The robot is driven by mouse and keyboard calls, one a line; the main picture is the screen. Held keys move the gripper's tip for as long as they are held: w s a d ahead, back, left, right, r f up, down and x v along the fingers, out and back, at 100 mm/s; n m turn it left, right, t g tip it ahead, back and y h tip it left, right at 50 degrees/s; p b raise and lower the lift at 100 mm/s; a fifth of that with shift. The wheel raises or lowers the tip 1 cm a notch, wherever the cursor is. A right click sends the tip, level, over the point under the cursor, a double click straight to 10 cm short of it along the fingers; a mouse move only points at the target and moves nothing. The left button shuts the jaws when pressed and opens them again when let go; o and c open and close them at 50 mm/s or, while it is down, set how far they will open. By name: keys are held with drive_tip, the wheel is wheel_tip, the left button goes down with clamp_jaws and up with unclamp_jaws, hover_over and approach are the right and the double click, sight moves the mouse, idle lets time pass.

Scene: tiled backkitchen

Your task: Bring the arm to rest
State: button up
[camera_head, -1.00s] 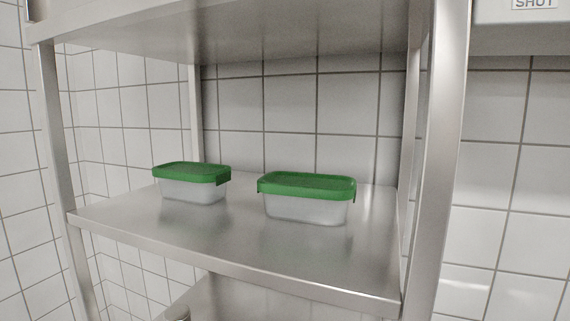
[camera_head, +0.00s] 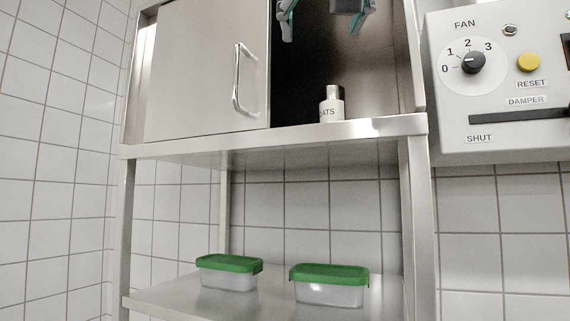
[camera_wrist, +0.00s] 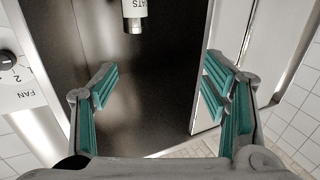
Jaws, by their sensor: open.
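My gripper (camera_head: 322,14) shows at the top of the head view, in front of the open right half of the upper cabinet. Its teal-padded fingers are spread apart. In the wrist view my gripper (camera_wrist: 160,88) is open with nothing between the fingers. The rest of my arm is out of the head view. A small white bottle (camera_head: 331,108) with a grey cap and lettering ending in "ATS" stands upright on the cabinet floor, below and apart from my gripper. The bottle (camera_wrist: 134,12) also shows upside down at the top of the wrist view.
A cabinet door (camera_head: 200,75) with a bar handle (camera_head: 238,78) covers the left half. Two green-lidded boxes, left (camera_head: 229,272) and right (camera_head: 329,284), stand on the lower shelf (camera_head: 165,296). A fan control panel (camera_head: 500,85) hangs at the right.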

drive_tip(key=d+f+g, duration=0.1)
drive_tip(key=f, duration=0.3)
drive_tip(key=w+d+f+g, duration=0.1)
drive_tip(key=d+f, duration=0.1)
drive_tip(key=f, duration=0.3)
drive_tip(key=w+d+f+g+h, duration=0.1)
drive_tip(key=d+f, duration=0.1)
drive_tip(key=f, duration=0.3)
drive_tip(key=shift+w+d+f, duration=0.15)
drive_tip(key=shift+d, duration=0.1)
drive_tip(key=s+d+f+g, duration=0.2)
drive_tip(key=s+f+g, duration=0.1)
drive_tip(key=f, duration=1)
drive_tip(key=s+d+f+g, duration=0.3)
drive_tip(key=s+f, duration=0.2)
drive_tip(key=f, duration=0.8)
drive_tip(key=s+d+f+g+y, duration=0.1)
drive_tip(key=s+d+f+g, duration=0.2)
drive_tip(key=f, duration=1)
drive_tip(key=shift+s+d+f+g, duration=0.15)
drive_tip(key=shift+s+d+g, duration=0.15)
drive_tip(key=shift+s, duration=0.35)
drive_tip(key=shift+c, duration=0.3)
